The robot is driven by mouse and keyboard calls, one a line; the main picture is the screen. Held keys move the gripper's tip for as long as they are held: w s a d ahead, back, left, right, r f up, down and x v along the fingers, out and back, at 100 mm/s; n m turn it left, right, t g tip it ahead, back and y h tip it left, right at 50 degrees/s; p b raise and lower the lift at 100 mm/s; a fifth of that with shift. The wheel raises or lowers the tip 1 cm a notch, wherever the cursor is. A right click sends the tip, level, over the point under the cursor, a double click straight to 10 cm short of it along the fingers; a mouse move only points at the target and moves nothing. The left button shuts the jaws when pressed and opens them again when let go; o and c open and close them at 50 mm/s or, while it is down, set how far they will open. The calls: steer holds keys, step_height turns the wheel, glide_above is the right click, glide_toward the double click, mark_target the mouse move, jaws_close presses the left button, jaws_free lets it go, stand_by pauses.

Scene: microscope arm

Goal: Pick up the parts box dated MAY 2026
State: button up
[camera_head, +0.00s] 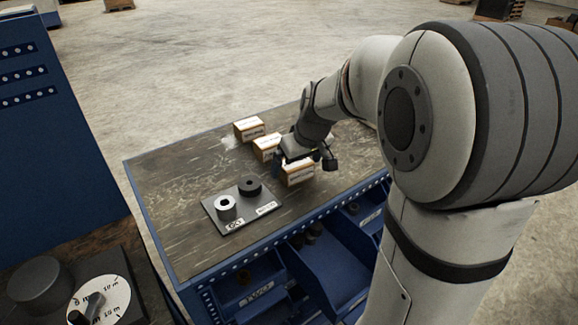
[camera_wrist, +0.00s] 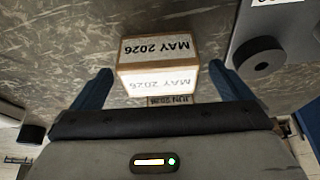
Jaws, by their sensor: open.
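The MAY 2026 parts box (camera_wrist: 160,65) is a small brown carton with white labels, upside down in the wrist view. My gripper (camera_wrist: 161,73) is open, with one blue finger to each side of this box and visible gaps between. A second box (camera_wrist: 170,99) labelled JUN 2026 shows just behind it, mostly hidden by my gripper. In the head view my gripper (camera_head: 301,159) is low over the nearest box (camera_head: 299,175), which appears to be the MAY 2026 one. I cannot read its label there.
Two more boxes stand behind on the worn bench (camera_head: 165,185), one at the middle (camera_head: 265,148) and one farther back (camera_head: 249,129). A grey plate (camera_head: 243,220) with a metal ring and a black ring lies left. Blue bins (camera_head: 325,270) are below the front edge.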

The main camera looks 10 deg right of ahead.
steer(key=shift+x, duration=1.15)
steer(key=c, duration=1.3)
